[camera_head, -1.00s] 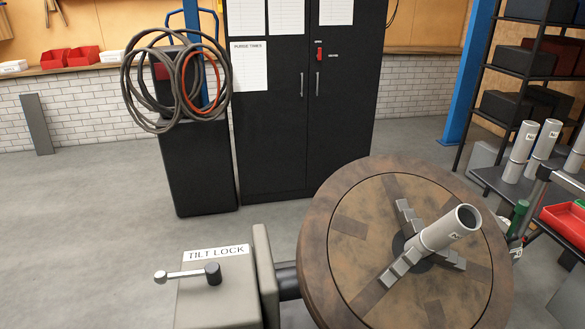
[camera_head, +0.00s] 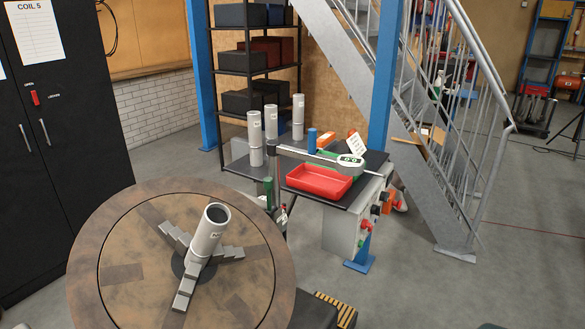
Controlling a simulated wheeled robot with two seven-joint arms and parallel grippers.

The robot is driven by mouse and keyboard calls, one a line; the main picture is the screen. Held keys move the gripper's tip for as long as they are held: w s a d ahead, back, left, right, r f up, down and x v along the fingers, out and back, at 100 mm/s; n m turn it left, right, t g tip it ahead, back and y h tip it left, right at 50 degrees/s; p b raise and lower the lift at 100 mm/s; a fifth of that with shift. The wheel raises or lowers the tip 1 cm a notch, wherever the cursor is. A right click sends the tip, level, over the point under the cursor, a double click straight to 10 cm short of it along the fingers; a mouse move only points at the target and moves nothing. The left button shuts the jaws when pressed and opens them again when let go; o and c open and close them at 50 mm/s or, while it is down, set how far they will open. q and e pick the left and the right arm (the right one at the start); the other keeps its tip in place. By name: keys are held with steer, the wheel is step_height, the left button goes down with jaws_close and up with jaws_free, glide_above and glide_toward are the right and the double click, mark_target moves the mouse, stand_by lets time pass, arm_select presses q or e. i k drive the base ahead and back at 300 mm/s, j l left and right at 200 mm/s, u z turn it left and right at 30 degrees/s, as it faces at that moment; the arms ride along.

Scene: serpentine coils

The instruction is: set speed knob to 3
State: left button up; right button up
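No knob with a readable speed scale can be made out. A round turntable (camera_head: 120,273) with a three-jaw chuck fills the lower left, and a grey tube (camera_head: 209,232) stands tilted in the chuck. Neither of my grippers is in view.
A black and yellow striped item (camera_head: 335,309) lies low beside the turntable. Metal stairs (camera_head: 430,135) rise behind. Floor at the right is clear.

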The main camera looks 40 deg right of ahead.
mark_target(384, 196)
steer(key=k+l+u, duration=0.2)
steer(key=u, duration=0.2)
steer(key=k+l+z, duration=0.1)
steer(key=l+z, duration=0.4)
steer(key=z, duration=0.85)
steer(key=i+l+z, duration=0.1)
steer(key=z, duration=0.35)
